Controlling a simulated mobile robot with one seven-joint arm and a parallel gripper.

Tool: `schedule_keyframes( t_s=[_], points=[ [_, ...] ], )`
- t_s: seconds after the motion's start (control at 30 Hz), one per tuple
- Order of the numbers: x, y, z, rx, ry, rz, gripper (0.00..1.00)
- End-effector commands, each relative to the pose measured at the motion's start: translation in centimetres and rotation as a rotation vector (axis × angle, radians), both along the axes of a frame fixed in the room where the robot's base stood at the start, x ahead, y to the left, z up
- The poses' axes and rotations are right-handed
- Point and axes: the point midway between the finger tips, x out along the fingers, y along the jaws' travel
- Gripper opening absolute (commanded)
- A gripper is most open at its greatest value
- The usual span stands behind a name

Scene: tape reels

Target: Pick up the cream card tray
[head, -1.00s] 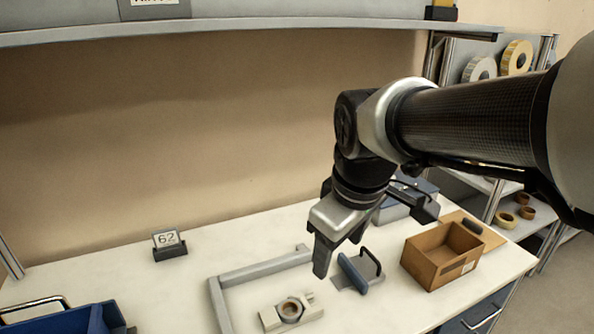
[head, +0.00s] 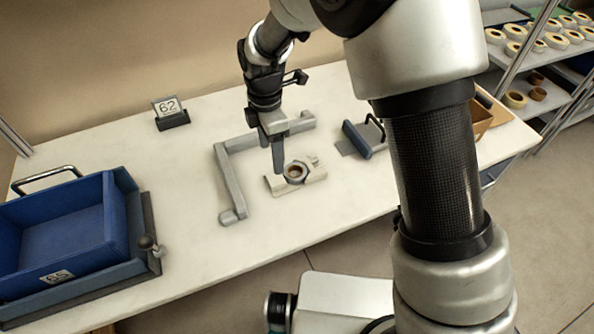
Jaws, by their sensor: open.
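The cream card tray (head: 313,173) lies flat on the white bench, right of the middle of the head view. A brown-rimmed ring (head: 295,172) sits in its middle. My gripper (head: 279,165) is open and points down just behind and left of the ring, near the tray's left part. One finger shows clearly; the other is hard to make out. Whether the fingertips touch the tray cannot be told. The tray is not held.
A grey angled frame (head: 232,180) lies behind and left of the tray. A blue-faced grey piece (head: 357,141) stands to the right. A blue bin (head: 60,232) is at the left, a 62 sign (head: 168,110) at the back. A brown box (head: 481,118) is partly hidden by my arm.

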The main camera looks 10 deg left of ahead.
Motion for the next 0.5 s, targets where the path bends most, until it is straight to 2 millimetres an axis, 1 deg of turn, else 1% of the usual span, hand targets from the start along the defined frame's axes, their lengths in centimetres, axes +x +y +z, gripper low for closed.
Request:
schedule_keyframes(
  t_s=[0.03, 0.1, 0.2, 0.43, 0.5],
  points=[
    [-0.1, -0.1, -1.2, -0.003, 0.004, 0.0, 0.62],
    [-0.1, -0.1, -2.5, -0.002, 0.003, 0.0, 0.62],
    [-0.1, 0.0, -3.9, -0.001, 0.002, 0.0, 0.62],
    [0.1, -0.1, -5.4, 0.0, 0.002, -0.003, 0.62],
    [0.2, -0.4, -6.3, -0.002, 0.003, -0.002, 0.62]
  ],
)
